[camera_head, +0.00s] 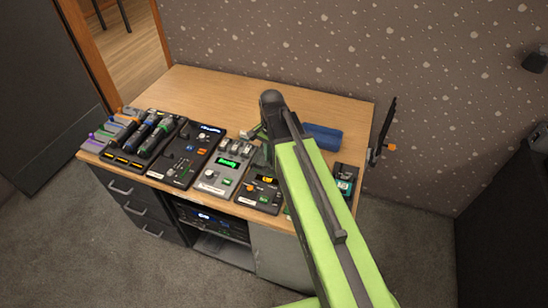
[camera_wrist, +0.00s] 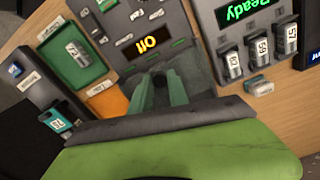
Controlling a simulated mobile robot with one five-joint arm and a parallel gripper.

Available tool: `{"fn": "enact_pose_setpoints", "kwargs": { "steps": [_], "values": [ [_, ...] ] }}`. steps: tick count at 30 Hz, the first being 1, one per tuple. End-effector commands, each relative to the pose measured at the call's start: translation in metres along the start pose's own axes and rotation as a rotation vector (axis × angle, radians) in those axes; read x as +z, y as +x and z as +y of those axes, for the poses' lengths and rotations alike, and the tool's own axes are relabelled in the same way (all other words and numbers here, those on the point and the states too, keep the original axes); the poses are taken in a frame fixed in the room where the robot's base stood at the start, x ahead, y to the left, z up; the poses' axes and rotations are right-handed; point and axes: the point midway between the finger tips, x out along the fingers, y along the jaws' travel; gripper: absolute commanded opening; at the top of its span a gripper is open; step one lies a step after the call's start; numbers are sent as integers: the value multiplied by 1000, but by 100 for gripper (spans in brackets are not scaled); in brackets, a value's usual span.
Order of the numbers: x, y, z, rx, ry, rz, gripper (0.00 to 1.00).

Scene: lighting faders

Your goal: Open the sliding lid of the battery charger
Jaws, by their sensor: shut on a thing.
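The device with the orange "Off" display (camera_wrist: 140,43), which I take to be the battery charger, lies in the middle of the wrist view. In the head view its near part (camera_head: 262,190) shows on the desk, left of my arm. A dark, see-through lid (camera_wrist: 198,78) covers its end nearest my gripper. My arm hides this end of the charger in the head view.
A device with a green "Ready" display (camera_wrist: 242,10) and numbered batteries (camera_wrist: 258,48) stands alongside. A green tray (camera_wrist: 88,68) and a teal battery unit (camera_wrist: 58,122) lie on the other side. A blue case (camera_head: 322,136) lies behind; the desk's back left is clear.

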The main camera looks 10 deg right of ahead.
Motion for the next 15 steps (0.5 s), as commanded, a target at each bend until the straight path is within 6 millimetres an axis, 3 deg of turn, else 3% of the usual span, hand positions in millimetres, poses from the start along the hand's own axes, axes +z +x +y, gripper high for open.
{"fn": "enact_pose_setpoints", "kwargs": {
  "steps": [9, 12, 15],
  "values": [
    [-72, 0, -18, 7, 5, 3, 0],
    [-88, 0, -21, 7, 5, 3, 0],
    [-92, 0, -21, 7, 4, 3, 0]
  ]
}}
